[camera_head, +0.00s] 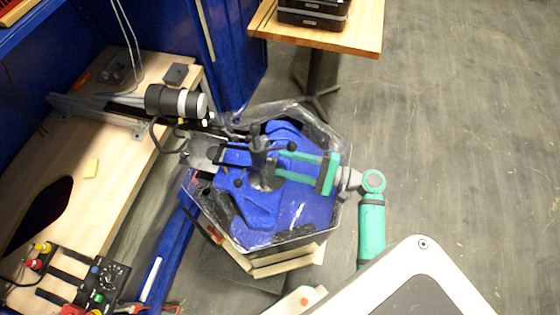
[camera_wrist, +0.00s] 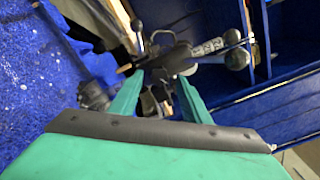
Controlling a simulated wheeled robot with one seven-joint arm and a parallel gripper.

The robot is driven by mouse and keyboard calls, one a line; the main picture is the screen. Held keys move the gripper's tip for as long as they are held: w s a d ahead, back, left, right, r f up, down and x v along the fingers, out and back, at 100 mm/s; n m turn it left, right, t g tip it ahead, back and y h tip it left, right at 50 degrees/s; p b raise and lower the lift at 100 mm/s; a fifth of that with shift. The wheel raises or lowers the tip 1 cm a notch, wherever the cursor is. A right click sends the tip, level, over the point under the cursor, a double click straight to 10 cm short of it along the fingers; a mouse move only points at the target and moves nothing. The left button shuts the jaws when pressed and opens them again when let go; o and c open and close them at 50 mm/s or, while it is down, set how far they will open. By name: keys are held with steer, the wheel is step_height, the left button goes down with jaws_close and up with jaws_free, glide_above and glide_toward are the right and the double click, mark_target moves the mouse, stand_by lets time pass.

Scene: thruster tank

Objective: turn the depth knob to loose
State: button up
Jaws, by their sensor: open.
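A dark upright fixture with ball-ended levers (camera_head: 262,158) stands in the middle of the blue tank (camera_head: 257,209). I cannot tell for certain which of its parts is the depth knob, and no loose marking is readable. My green gripper (camera_head: 279,163) reaches in from the right, with its two fingers apart on the right side of this fixture. In the wrist view the open fingers (camera_wrist: 157,78) point at dark parts of the fixture (camera_wrist: 165,57), with a lever and ball ends beyond. No grip on anything shows. The gripper's body hides the near part of that view.
A black and silver cylinder (camera_head: 176,101) is mounted at the tank's upper left. A wooden bench (camera_head: 110,180) with a control box (camera_head: 98,275) stands at left. A small table (camera_head: 358,28) holds black cases. The floor at right is clear.

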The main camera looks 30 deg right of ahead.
steer(key=v, duration=0.8)
steer(key=shift+s+d, duration=0.1)
stand_by(0.3)
